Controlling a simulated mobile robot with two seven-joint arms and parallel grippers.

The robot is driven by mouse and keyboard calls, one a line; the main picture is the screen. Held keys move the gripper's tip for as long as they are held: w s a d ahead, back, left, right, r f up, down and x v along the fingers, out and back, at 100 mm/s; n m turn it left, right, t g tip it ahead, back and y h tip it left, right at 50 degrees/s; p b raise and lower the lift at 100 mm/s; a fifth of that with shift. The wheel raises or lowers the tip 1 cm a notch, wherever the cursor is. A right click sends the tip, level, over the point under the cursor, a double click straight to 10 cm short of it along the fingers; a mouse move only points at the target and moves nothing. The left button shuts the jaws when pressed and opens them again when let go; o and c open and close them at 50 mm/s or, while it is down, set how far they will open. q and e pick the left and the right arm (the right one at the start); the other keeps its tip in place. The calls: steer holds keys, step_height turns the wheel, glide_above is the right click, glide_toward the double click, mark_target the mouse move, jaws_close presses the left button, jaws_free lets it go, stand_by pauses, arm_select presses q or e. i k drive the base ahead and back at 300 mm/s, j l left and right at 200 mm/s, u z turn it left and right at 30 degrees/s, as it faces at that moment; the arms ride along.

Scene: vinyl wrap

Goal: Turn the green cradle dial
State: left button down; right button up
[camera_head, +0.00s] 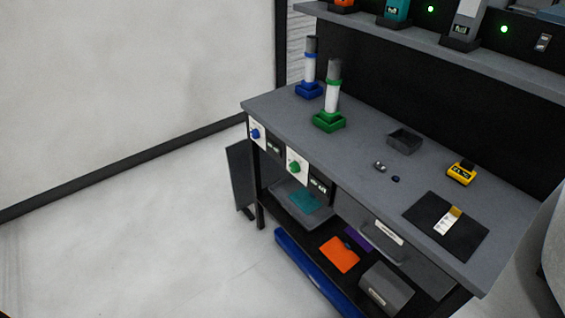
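The green dial (295,167) is a small green knob on a white plate on the front face of the workbench. A dark display box (320,187) sits just right of it. The green cradle (328,122) stands on the bench top above the dial and holds an upright white roll with a grey top (332,90) and a green band. A blue dial (256,133) is on a similar plate to the left. A blue cradle (308,91) with a similar roll stands behind. Neither of my grippers is in view.
The bench top (370,205) carries a dark tray (404,141), a yellow device (461,172) and a black mat (420,212). A drawer handle (381,246) protrudes from the front. A dark panel (240,175) stands at the bench's left end. The floor (130,240) to the left is clear.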

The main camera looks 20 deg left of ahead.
mark_target(294, 167)
steer(key=i+j+z, duration=0.15)
steer(key=j, duration=0.6)
steer(key=i+j+z, duration=0.15)
steer(key=j, duration=0.65)
steer(key=i+j+z, duration=0.1)
steer(key=i+j, duration=0.15)
steer(key=j, duration=0.55)
steer(key=i+j+z, duration=0.15)
steer(key=j, duration=0.7)
steer(key=j+z, duration=0.15)
steer(key=j, duration=0.65)
